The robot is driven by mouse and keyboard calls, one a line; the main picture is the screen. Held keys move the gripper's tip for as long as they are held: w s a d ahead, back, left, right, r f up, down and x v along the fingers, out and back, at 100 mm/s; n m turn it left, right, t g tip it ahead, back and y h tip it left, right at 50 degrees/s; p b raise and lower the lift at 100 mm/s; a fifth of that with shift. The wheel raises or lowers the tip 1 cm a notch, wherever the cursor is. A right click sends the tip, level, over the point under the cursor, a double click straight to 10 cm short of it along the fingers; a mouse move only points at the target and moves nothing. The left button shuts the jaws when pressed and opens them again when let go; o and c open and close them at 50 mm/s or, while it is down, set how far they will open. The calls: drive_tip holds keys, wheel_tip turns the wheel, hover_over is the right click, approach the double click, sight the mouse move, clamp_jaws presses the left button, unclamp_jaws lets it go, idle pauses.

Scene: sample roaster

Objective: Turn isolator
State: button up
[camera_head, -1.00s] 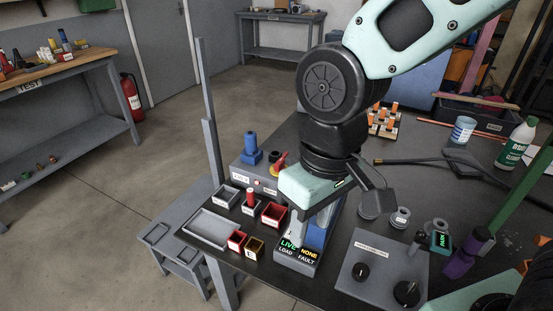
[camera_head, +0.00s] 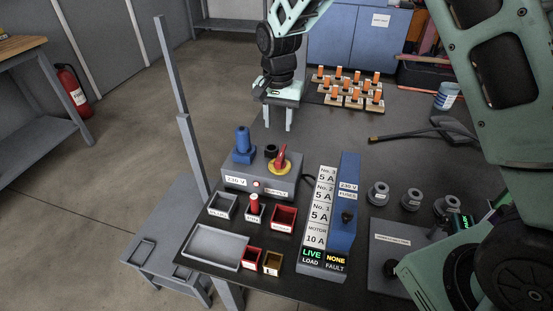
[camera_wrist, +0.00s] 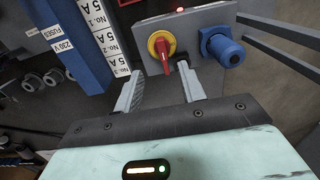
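The isolator is a red rotary handle on a yellow disc (camera_head: 279,162), on top of a grey 230 V supply box (camera_head: 240,183). In the wrist view the red handle (camera_wrist: 163,51) shows just beyond my fingertips. My gripper (camera_head: 279,126) is behind the box in the head view, pointing down, with its fingers apart and nothing between them. In the wrist view my gripper (camera_wrist: 160,84) has both fingers spread, with the isolator between and beyond them, apart from it. A blue plug (camera_head: 243,145) stands beside the isolator.
A blue fuse unit (camera_head: 346,210) with 5 A and 10 A labels and a LIVE/NONE display stands right of the box. Small trays and a red bin (camera_head: 284,217) lie in front. Orange-topped parts (camera_head: 350,88) stand at the back.

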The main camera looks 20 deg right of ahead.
sight(278, 162)
wheel_tip(278, 162, down, 15)
drive_tip(key=shift+r+p, duration=0.1)
drive_tip(key=shift+p, duration=0.4)
clamp_jaws()
